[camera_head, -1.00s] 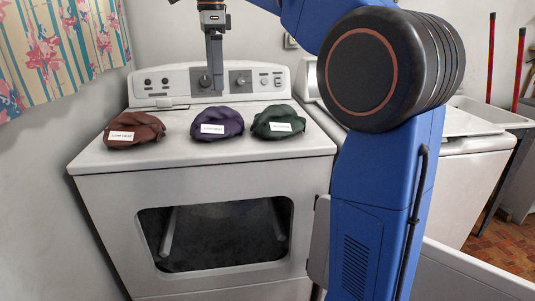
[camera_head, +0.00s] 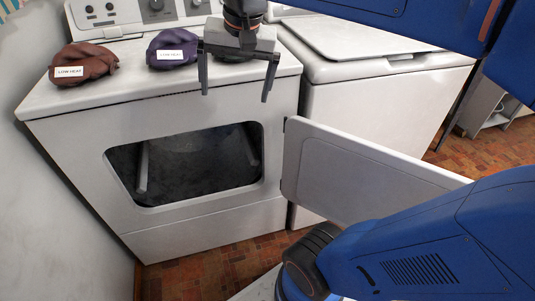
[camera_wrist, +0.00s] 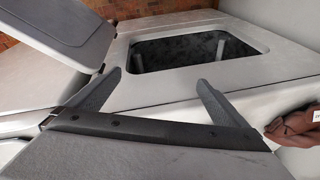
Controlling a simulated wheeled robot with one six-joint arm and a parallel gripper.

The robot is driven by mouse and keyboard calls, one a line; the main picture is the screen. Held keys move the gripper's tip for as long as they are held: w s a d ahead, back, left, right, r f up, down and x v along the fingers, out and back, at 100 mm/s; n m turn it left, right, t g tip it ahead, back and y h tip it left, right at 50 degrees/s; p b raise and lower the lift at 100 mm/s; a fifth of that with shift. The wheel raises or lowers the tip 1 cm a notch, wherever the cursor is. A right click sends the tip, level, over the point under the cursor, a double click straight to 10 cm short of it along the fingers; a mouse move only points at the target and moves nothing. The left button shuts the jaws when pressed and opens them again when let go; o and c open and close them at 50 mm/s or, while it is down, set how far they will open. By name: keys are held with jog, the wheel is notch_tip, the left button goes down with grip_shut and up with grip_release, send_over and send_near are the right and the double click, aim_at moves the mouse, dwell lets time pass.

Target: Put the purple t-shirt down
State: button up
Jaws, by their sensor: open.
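The purple t-shirt (camera_head: 172,48) is a bundled dark purple cloth with a white label. It lies on top of the white dryer (camera_head: 75,105). My gripper (camera_head: 235,96) is open, with nothing between its fingers. In the head view it appears just right of the purple t-shirt, its fingers pointing down across the dryer's front edge. The open fingers also show in the wrist view (camera_wrist: 158,78), where I do not see the purple t-shirt.
A brown bundled cloth labelled "LOW HEAT" (camera_head: 85,60) lies left of the purple one. The dryer's dark drum opening (camera_head: 190,160) is uncovered, its white door (camera_head: 360,170) swung open to the right. A second white machine (camera_head: 365,105) stands beside it.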

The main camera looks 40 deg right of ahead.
jog(key=shift+o, duration=0.3)
jog(key=s+f+n, duration=0.3)
jog(key=s+f, duration=0.2)
jog(key=f, duration=0.2)
jog(key=s+d+f+n+t, duration=0.1)
jog(key=s+f+n, duration=0.2)
jog(key=s+f, duration=0.3)
notch_tip(320, 180, down, 2)
jog(key=shift+d+f+n, duration=0.2)
jog(key=shift+n, duration=0.2)
notch_tip(320, 180, up, 39)
jog(key=m+g, duration=0.4)
jog(key=m, duration=1.6)
send_over(175, 44)
notch_tip(175, 44, down, 18)
jog(key=shift+r, duration=0.1)
jog(key=shift+c, duration=0.3)
jog(key=c, duration=1.2)
jog(key=shift+r, duration=0.3)
jog(key=c, duration=0.3)
notch_tip(175, 44, up, 10)
jog(key=shift+f, duration=0.25)
jog(key=shift+c, duration=1.2)
